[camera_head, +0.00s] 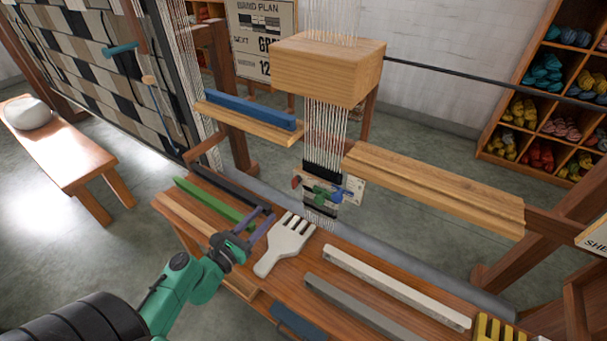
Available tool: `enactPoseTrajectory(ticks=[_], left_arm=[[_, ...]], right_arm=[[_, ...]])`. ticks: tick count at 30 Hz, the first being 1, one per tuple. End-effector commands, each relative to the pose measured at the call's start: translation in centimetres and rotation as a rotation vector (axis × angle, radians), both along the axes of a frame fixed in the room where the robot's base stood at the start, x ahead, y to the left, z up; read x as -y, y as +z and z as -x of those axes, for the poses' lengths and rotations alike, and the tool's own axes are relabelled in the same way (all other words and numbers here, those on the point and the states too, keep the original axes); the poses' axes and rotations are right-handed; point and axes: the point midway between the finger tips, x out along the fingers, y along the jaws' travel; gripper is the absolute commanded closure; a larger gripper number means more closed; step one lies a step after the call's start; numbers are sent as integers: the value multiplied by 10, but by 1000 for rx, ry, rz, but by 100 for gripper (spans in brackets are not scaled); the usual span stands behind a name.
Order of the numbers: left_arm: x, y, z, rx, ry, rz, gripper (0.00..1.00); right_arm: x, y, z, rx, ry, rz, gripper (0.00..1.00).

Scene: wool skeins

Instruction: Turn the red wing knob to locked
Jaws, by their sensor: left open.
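A small red wing knob (296,182) sits at the left end of a pale plate (354,190) on the loom, below the black band on the white warp threads. A green wing knob (320,194) and a blue wing knob (339,193) are beside it, to its right. Any lock marks on the plate are too small to read. My left gripper (262,217) is open and empty, over the wooden bench, below and left of the red knob and apart from it. My right gripper is not in view.
The bench (318,246) carries a white wide-toothed comb (288,240), a green bar (215,203), a white bar (395,287) and a grey bar (358,308). A wooden block (327,72) hangs above the knobs. A wooden ledge (432,185) juts out at right.

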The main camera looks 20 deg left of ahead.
Motion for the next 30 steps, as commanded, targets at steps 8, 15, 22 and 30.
enactPoseTrajectory(ticks=[8, 15, 22, 30], left_arm=[[6, 2, -45, 3, -1, -2, 57], [15, 1, -110, 3, 0, -3, 57], [20, -2, -142, -1, 1, -2, 57], [20, -2, -144, -2, 1, -2, 61]], right_arm=[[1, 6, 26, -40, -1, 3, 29], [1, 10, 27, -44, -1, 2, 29], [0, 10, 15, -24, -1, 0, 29], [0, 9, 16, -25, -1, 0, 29]])
